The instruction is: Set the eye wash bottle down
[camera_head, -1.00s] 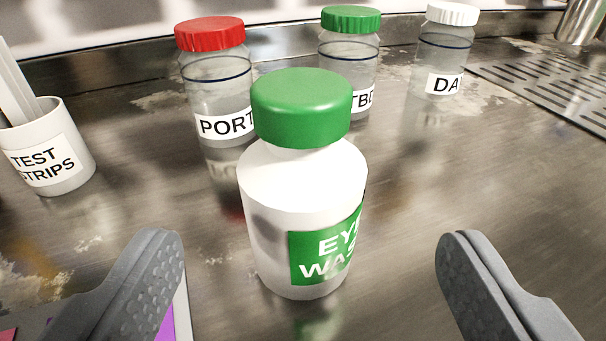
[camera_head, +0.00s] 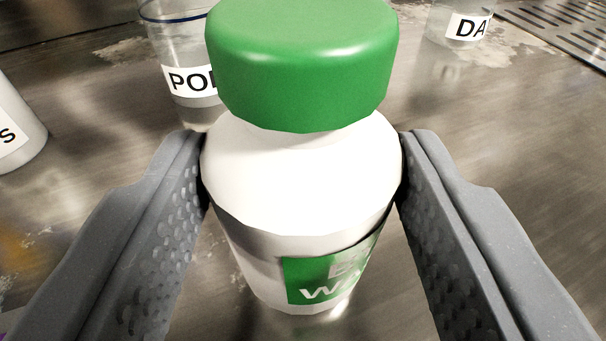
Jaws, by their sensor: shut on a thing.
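The eye wash bottle (camera_head: 290,185) is white with a green cap and a green label whose lettering is partly shaded. It stands upright in the middle of the view, close to the camera. My gripper (camera_head: 302,165) is shut on it, with one grey finger against each side of its shoulder. The bottle's base is at or very near the metal counter (camera_head: 480,150); I cannot tell whether it touches.
Another clear bottle, labelled "DA" (camera_head: 462,22), stands back right beside a slotted drain plate (camera_head: 560,30). The test strips cup (camera_head: 15,125) is at the left edge. The counter to the right is clear.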

